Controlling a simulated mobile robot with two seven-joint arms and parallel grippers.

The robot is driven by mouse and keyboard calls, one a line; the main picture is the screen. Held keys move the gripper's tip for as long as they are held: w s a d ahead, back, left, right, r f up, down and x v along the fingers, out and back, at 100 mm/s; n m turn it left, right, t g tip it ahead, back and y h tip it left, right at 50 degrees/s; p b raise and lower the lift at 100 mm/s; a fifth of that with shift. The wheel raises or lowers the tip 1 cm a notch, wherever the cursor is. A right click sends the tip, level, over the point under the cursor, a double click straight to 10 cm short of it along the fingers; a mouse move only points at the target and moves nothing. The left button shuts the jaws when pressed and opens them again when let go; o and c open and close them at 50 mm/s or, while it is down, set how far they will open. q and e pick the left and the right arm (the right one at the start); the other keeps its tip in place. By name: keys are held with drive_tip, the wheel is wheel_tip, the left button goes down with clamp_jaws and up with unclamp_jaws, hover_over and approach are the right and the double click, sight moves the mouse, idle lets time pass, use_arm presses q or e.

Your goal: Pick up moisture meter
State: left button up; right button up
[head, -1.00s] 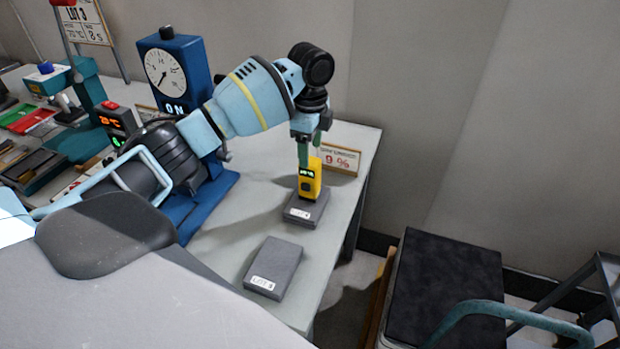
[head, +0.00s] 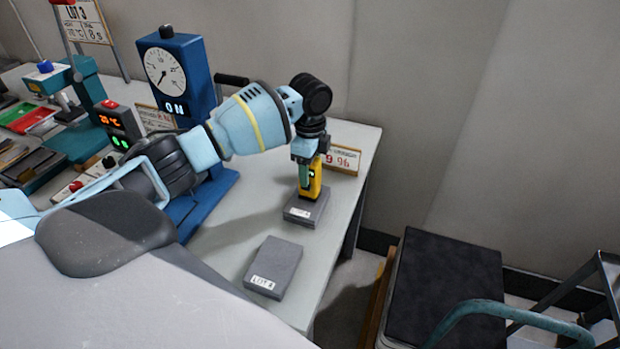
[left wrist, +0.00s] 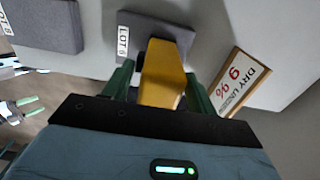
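The moisture meter (head: 315,184) is a yellow upright device standing on a grey block (head: 300,213) near the table's right edge. My left gripper (head: 305,182) is lowered over it, fingers pointing down. In the left wrist view the meter (left wrist: 163,75) is between the two green fingers of the left gripper (left wrist: 160,88). Narrow gaps seem to show beside it, so the fingers look open around it. Its screen is hidden now. Small green fingers of what looks like my right gripper (left wrist: 28,106), apart and empty, show at the left wrist view's left edge.
A white sign reading 9% (head: 343,160) stands close behind the meter. A second grey block (head: 273,268) lies nearer on the table (head: 225,240). A dark-topped cart (head: 445,290) is right of the table.

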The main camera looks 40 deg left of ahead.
use_arm(q)
drive_tip(key=c, duration=1.1)
drive_tip(key=shift+o, duration=0.2)
drive_tip(key=shift+r, duration=0.1)
use_arm(e)
drive_tip(key=shift+d, duration=0.15)
use_arm(q)
drive_tip(key=shift+r, duration=0.1)
drive_tip(key=shift+r, duration=0.55)
wheel_tip(320, 180, up, 2)
drive_tip(key=shift+r, duration=0.25)
drive_tip(key=s+d+p, duration=0.1)
drive_tip(key=s+d, duration=0.1)
drive_tip(key=s, duration=0.5)
drive_tip(key=s+d+r+p, duration=0.1)
drive_tip(key=s+d, duration=0.2)
drive_tip(key=s, duration=0.5)
drive_tip(key=shift+d, duration=0.35)
use_arm(e)
drive_tip(key=shift+w+d+r+t, duration=0.1)
drive_tip(key=shift+w+r+t, duration=0.1)
drive_tip(key=shift+w+r, duration=0.45)
drive_tip(key=shift+w+d+r+t, duration=0.15)
drive_tip(key=shift+w+r, duration=0.25)
drive_tip(key=shift+r, duration=0.4)
